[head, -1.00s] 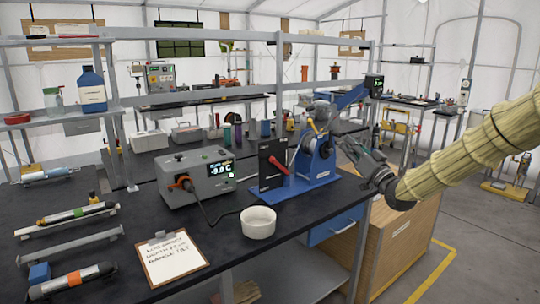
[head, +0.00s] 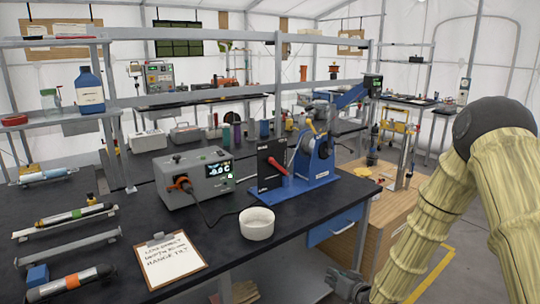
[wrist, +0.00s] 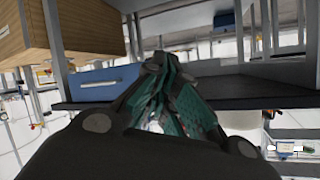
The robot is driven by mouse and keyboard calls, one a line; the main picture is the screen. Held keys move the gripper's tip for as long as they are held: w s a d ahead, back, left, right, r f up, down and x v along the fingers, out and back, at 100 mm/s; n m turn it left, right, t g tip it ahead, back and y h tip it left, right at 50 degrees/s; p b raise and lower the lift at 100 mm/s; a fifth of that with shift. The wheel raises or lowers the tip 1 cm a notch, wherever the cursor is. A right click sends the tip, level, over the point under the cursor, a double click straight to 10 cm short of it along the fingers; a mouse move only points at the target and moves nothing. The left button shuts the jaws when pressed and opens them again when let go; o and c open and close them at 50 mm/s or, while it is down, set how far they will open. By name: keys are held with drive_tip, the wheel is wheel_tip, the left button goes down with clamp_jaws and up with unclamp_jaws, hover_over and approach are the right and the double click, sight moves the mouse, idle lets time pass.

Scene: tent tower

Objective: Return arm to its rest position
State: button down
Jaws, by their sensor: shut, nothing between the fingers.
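My gripper (head: 350,286) is low in the head view, in front of the bench's front edge and below the bench top. My arm bends down to it from the right in a pale ribbed sleeve. In the wrist view my gripper (wrist: 170,115) fills the middle, with its dark fingers and green pads drawn together. I see nothing held between them. Part of the gripper's lower end is cut off by the bottom of the head view.
Open floor lies to the right.

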drive_tip(key=s+f+g+h, duration=0.1)
drive_tip(key=s+f+g, duration=0.2)
drive_tip(key=s+f, duration=0.75)
drive_tip(key=s+f+g+h, duration=0.1)
drive_tip(key=s+f+g, duration=0.3)
drive_tip(key=s+f, duration=0.65)
drive_tip(key=s+d+f+g+h, duration=0.1)
drive_tip(key=s+g, duration=0.4)
drive_tip(key=s, duration=2.2)
drive_tip(key=shift+d+f+h+p, duration=0.25)
drive_tip(key=shift+d+h+p, duration=0.1)
drive_tip(key=shift+d+h, duration=0.35)
